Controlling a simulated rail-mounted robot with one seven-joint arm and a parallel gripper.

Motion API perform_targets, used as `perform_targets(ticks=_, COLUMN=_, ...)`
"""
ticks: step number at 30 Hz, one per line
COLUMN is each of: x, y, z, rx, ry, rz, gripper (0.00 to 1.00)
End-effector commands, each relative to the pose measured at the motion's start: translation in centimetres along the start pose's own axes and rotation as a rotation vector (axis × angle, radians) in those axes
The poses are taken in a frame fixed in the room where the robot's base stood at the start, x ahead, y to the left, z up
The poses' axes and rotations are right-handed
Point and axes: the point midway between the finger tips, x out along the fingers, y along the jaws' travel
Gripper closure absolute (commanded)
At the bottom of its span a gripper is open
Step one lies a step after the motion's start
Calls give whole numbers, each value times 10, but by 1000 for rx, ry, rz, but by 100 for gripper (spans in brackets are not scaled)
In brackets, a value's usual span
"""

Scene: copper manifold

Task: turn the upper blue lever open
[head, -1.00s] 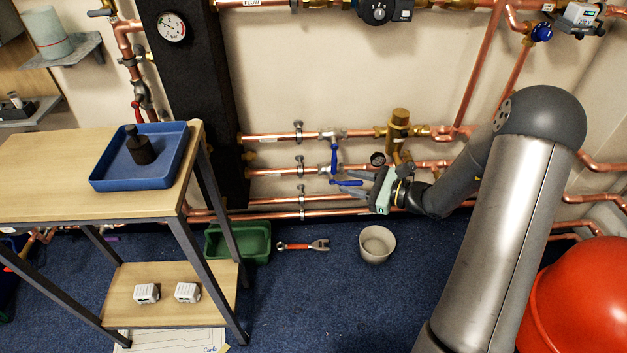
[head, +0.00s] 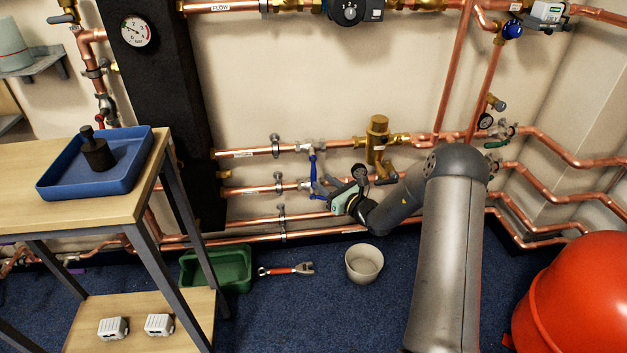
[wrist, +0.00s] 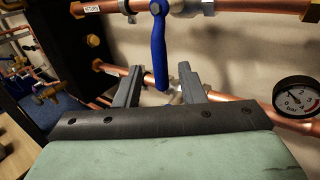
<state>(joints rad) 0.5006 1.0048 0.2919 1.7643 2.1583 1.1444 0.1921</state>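The upper blue lever (head: 313,166) hangs straight down from a valve on the upper copper pipe, across the pipe's line. In the wrist view the upper blue lever (wrist: 159,48) comes down between my two fingers, its lower end visible in the gap. My gripper (head: 322,186) is open around the lever's lower end in the picture; I see no clear contact, and the depth is hard to judge. It also shows in the wrist view (wrist: 160,80). A lower blue lever (head: 318,197) shows just below my fingers, partly hidden by them.
A pressure gauge (wrist: 297,97) sits close on the right in the wrist view. A brass fitting (head: 377,135) stands right of the upper valve. Copper pipes run along the wall behind my fingers. A bucket (head: 363,263), wrench (head: 286,269) and green bin (head: 232,268) are on the floor.

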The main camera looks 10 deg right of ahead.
Motion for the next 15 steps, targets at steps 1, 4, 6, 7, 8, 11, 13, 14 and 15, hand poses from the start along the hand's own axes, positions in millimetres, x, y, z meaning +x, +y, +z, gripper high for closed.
perform_targets(ticks=1, x=12, y=1, z=-3, rx=-2, ry=-2, rz=4, gripper=64)
perform_targets(ticks=4, x=29, y=1, z=-2, rx=-2, ry=-2, rz=3, gripper=64)
perform_targets(ticks=6, x=39, y=1, z=-2, rx=-2, ry=-2, rz=2, gripper=64)
perform_targets(ticks=7, x=43, y=0, z=-1, rx=-2, ry=-2, rz=2, gripper=64)
perform_targets(ticks=8, x=46, y=1, z=-1, rx=-3, ry=-1, rz=2, gripper=64)
perform_targets(ticks=11, x=54, y=1, z=0, rx=-2, ry=-1, rz=2, gripper=64)
perform_targets(ticks=13, x=56, y=0, z=0, rx=-1, ry=-1, rz=2, gripper=64)
perform_targets(ticks=14, x=57, y=0, z=0, rx=-1, ry=0, rz=2, gripper=64)
perform_targets(ticks=15, x=57, y=0, z=0, rx=0, ry=0, rz=1, gripper=64)
